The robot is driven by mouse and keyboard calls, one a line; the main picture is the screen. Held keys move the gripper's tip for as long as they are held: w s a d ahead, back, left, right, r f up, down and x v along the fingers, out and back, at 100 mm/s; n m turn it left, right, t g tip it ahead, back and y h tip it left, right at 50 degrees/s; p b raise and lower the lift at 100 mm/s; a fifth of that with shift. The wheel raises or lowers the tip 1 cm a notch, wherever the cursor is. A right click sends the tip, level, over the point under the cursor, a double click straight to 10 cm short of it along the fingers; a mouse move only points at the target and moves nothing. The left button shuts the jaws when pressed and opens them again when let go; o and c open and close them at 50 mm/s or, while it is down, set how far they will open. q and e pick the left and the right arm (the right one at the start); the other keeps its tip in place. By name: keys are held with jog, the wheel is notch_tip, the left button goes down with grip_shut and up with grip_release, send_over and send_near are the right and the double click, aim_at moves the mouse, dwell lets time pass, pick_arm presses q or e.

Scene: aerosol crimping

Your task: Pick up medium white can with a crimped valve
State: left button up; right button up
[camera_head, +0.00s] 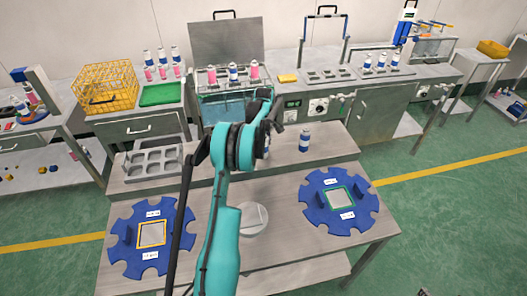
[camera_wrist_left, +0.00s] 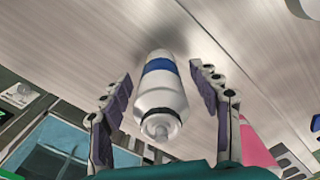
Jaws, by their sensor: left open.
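In the left wrist view a white can (camera_wrist_left: 160,95) with a blue band lies between the two spread fingers of my left gripper (camera_wrist_left: 160,72). Its narrow valve end points to the bottom of the picture. Gaps show on both sides, so the fingers look apart from it. In the head view my teal arm covers most of that gripper. A white and blue can (camera_head: 305,140) stands upright on the raised shelf of the front table, just right of my arm. I cannot tell whether both views show the same can.
A grey rack with holes (camera_head: 153,165) stands on the shelf's left end. Blue notched discs (camera_head: 341,222) lie on the lower tabletop, with a round pale plate (camera_head: 253,220) between them. Behind stand a water tank (camera_head: 212,108) with cans above it, and a yellow basket (camera_head: 106,86).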

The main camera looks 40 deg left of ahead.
aim_at(265, 138)
pick_arm(q)
jog(key=shift+r, duration=0.1)
jog(key=c, duration=1.2)
jog(key=shift+c, duration=0.2)
jog(key=shift+r, duration=0.45)
jog(key=r, duration=0.1)
jog(key=r+p, duration=0.1)
jog(key=r, duration=0.1)
jog(key=shift+s+d+r+p, duration=0.1)
jog(key=shift+d+r+p, duration=0.2)
jog(key=shift+r, duration=0.1)
jog(key=s+d+r+p, duration=0.1)
jog(key=s+d+r, duration=0.3)
jog(key=d, duration=0.6)
notch_tip(265, 138, up, 2)
jog(key=shift+s+r+p, duration=0.15)
jog(key=shift+s+p, duration=0.25)
